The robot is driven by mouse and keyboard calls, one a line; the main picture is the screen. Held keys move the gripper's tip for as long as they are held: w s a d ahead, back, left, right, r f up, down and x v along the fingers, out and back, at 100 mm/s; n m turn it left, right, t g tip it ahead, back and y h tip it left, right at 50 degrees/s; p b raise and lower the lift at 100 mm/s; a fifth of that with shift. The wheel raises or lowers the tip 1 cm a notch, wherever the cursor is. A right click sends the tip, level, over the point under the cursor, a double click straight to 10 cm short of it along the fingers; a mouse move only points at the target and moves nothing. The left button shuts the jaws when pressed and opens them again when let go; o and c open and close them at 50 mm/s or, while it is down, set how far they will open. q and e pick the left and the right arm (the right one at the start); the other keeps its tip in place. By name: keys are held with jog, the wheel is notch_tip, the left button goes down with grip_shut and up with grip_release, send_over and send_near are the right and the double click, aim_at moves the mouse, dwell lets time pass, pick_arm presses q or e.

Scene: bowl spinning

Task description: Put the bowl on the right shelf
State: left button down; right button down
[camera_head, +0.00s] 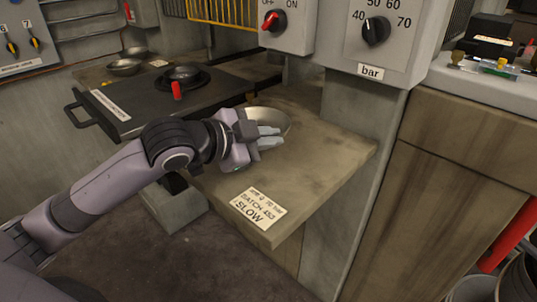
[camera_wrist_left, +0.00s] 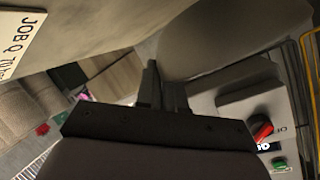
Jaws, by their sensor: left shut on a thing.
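A shallow metal bowl (camera_head: 275,117) is at my left gripper (camera_head: 268,137), over the back part of the right shelf (camera_head: 325,150). The gripper is shut on the bowl's near rim. The bowl looks tilted, and the arm hides part of it. I cannot tell whether it touches the shelf. In the left wrist view the bowl (camera_wrist_left: 215,38) is a grey curved surface beside the dark fingers (camera_wrist_left: 162,85). A label reading "BATCH 453 SLOW" (camera_head: 257,207) is on the shelf's front corner. My right gripper is not in view.
Left of the shelf is a dark machine top (camera_head: 135,105) with a round black chuck (camera_head: 183,80) and a red knob. Other bowls (camera_head: 125,67) lie behind it. A grey pillar and dial box (camera_head: 385,60) bound the shelf at the right. The shelf's front half is clear.

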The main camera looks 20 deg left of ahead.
pick_arm(q)
notch_tip(320, 180, down, 3)
jog(key=shift+f+b, duration=0.2)
jog(key=shift+b, duration=0.1)
jog(key=shift+r, duration=0.1)
jog(key=c, duration=1.7)
grip_release()
jog(key=o, duration=0.5)
jog(key=shift+c, duration=0.2)
